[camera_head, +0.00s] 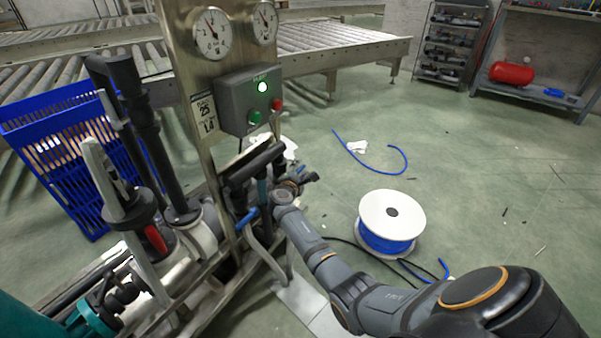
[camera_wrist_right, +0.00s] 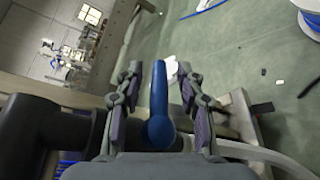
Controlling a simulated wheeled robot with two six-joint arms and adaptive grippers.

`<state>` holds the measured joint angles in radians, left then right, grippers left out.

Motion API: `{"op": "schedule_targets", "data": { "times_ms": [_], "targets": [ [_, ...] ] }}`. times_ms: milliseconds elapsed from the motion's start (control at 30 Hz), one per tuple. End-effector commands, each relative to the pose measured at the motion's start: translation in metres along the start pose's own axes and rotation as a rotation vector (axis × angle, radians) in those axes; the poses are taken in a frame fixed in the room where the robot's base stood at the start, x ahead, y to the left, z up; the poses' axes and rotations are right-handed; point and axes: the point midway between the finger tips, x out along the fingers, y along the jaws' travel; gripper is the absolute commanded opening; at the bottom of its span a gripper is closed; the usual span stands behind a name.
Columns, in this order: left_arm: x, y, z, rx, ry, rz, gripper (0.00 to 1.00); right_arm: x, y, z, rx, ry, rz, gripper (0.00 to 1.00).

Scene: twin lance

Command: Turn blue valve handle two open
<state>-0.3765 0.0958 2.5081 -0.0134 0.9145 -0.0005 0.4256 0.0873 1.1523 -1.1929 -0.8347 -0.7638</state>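A blue valve handle (camera_head: 248,218) shows on the pipework of the metal stand in the head view, beside the end of my right arm. In the right wrist view a blue handle (camera_wrist_right: 158,108) points away from the camera, between the two fingers of my right gripper (camera_wrist_right: 159,80). The fingers are apart, with a visible gap on each side of the handle. In the head view the fingers of my right gripper are hard to make out among the pipes. I see no number on the handle. My left gripper is not in view.
A grey control box (camera_head: 248,98) with a lit green lamp and two gauges (camera_head: 213,34) are on the stand's panel. Black pipes (camera_head: 150,140) stand at left, near a blue crate (camera_head: 62,150). A white spool of blue hose (camera_head: 390,222) lies on the floor. Open floor extends right.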

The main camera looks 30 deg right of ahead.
Motion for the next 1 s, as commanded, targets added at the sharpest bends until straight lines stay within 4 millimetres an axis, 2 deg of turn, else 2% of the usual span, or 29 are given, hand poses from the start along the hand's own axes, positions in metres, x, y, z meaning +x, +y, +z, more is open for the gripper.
{"op": "schedule_targets", "data": {
  "times_ms": [300,600,1000],
  "targets": [
    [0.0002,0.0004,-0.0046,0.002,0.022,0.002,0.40,0.0035,0.0003,0.0005,0.001,0.000,-0.001,0.38],
    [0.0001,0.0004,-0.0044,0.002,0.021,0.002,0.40,0.0032,0.0002,0.0003,0.001,0.000,-0.001,0.00],
    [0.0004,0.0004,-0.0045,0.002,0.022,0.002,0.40,0.0031,0.0001,0.0002,0.001,0.000,-0.001,0.00]
  ]
}}
